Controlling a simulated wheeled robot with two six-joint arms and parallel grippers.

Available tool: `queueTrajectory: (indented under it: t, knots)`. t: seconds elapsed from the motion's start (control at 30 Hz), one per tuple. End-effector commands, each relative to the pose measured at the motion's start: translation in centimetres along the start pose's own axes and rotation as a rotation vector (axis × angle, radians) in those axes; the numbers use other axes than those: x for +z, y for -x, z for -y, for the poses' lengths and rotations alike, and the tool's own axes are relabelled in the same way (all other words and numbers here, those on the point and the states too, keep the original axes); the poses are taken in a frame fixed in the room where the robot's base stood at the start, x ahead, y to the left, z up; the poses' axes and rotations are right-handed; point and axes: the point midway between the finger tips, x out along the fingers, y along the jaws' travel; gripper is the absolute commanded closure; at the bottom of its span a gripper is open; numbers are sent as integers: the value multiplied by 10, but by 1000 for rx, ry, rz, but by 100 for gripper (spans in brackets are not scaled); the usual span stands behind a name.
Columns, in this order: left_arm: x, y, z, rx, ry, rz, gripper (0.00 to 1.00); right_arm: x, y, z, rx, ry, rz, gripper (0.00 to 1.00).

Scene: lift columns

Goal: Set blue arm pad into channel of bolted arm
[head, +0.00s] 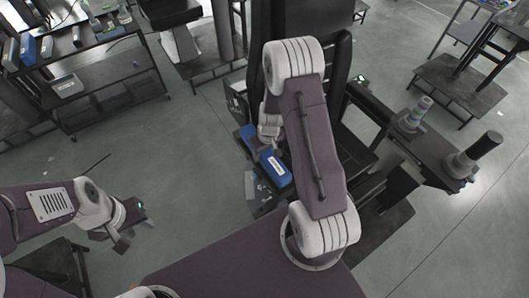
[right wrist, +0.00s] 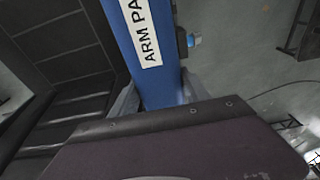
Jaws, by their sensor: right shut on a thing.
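The blue arm pad (head: 272,164) is a long blue block with a white label. In the right wrist view the pad (right wrist: 150,55) runs up from between the fingers, its label partly reading "ARM PA". My right gripper (right wrist: 158,98) is shut on the pad; in the head view my purple and white right arm partly covers this area. Dark metal parts (head: 236,101) lie beside and below the pad. I cannot make out the channel or whether the pad touches it. My left gripper (head: 125,230) is at the lower left, away from the pad; its jaw opening is unclear.
A dark beam with upright posts (head: 405,130) runs to the right. A shelf rack (head: 110,75) stands at the upper left. Grey floor (head: 185,145) is open between the rack and my right arm.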

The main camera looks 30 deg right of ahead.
Motion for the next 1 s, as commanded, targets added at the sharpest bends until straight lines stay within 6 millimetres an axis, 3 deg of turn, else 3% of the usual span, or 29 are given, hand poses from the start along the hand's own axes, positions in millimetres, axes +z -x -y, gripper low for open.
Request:
queueTrajectory:
  t: [1.0]
  knots:
    - [2,-14,0,0,0,0,64,0,-13,-1,1,0,-1,100]
